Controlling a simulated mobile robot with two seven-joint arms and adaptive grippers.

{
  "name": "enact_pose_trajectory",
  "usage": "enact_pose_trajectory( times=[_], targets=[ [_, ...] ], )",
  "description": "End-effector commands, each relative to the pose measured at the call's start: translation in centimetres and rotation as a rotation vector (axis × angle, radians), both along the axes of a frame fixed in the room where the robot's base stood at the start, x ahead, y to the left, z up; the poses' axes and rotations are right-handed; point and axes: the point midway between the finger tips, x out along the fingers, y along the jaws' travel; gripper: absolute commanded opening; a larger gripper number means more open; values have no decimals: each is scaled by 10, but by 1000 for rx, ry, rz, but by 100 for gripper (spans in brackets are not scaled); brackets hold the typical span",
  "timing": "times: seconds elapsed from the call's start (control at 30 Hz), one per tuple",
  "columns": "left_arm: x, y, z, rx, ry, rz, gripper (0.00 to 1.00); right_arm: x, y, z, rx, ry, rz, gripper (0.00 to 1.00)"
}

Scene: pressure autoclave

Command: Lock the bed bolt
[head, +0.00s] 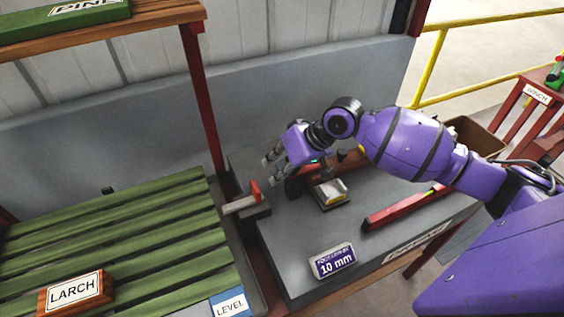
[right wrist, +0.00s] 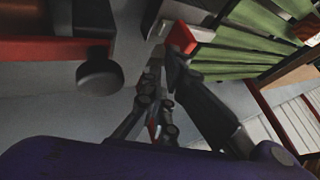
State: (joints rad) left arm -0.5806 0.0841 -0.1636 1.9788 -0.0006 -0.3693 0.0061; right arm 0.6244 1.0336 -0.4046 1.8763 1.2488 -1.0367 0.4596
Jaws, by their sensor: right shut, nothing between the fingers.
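The bolt at the bed's edge shows in the head view as a pale metal bar (head: 238,205) with an upright red handle (head: 255,190). It sits on a dark block between the green slatted bed (head: 120,235) and the grey bench. My right gripper (head: 271,173) is just right of and beyond the red handle in the picture, fingers pointing left toward it, shut and empty. In the right wrist view the shut fingers (right wrist: 160,75) are close to the red handle (right wrist: 182,38); I cannot tell whether they touch. My left gripper is not in view.
A red post (head: 203,100) rises behind the bolt. A LARCH block (head: 75,292) lies on the slats.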

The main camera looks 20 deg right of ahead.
Motion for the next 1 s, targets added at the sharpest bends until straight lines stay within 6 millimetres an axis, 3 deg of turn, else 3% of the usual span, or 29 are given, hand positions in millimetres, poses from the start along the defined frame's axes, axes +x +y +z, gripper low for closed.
enact_pose_trajectory(
  times=[0.3,0.7,1.0],
  targets=[
    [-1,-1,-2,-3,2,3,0,15,19,-31,0,-1,0,0],
    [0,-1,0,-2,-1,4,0,16,22,-33,0,-2,0,0],
    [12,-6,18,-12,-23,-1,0,15,66,-28,3,-6,0,0]
  ],
)
